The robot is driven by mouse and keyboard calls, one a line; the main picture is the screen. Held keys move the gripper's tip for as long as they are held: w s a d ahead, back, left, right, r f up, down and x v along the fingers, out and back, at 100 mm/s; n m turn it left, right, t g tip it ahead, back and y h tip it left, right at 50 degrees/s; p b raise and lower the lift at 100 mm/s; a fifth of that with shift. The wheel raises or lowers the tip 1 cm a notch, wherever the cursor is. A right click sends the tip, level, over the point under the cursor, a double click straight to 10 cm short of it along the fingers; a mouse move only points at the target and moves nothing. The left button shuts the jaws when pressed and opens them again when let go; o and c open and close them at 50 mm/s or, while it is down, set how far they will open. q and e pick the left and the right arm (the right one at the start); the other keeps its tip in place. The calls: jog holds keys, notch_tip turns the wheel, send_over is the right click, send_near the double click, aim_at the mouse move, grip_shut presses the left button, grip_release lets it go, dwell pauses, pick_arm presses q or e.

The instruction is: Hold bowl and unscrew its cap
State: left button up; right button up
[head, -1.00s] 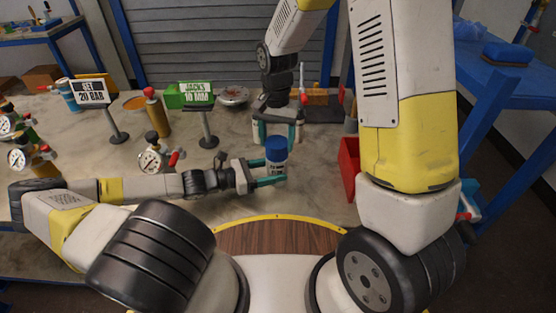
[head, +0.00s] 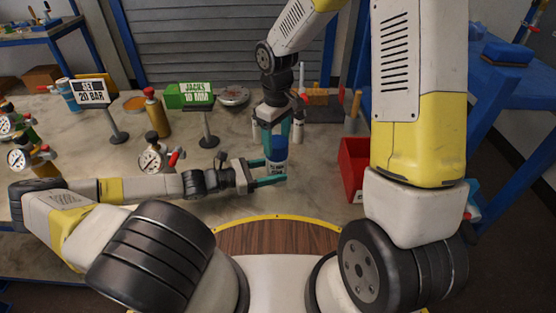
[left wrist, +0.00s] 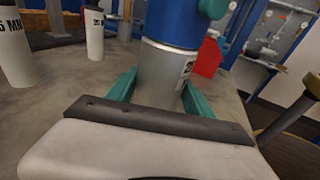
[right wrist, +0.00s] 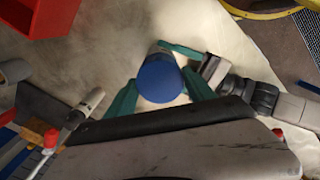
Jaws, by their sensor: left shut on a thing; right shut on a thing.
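The bowl is a small grey-white cylinder (head: 278,171) with a dark label, upright, with a blue cap (head: 278,149) on top. My left gripper (head: 272,180) is shut on the bowl's body from the left, low down. In the left wrist view the grey body (left wrist: 160,78) sits between the teal fingers, under the blue cap (left wrist: 172,22). My right gripper (head: 277,138) points straight down and is shut on the cap. In the right wrist view the round cap top (right wrist: 160,79) sits between the teal fingers. No gap between cap and body is visible.
Pale cylinders (head: 298,131) stand behind the bowl. A red bin (head: 352,166) is to the right. A gauge (head: 152,160), a brass bottle (head: 156,115) and the signs "JACKS 10 MM" (head: 197,93) and "SET 20 BAR" (head: 89,92) stand to the left. Bench around the bowl's front is clear.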

jog(key=o, duration=1.5)
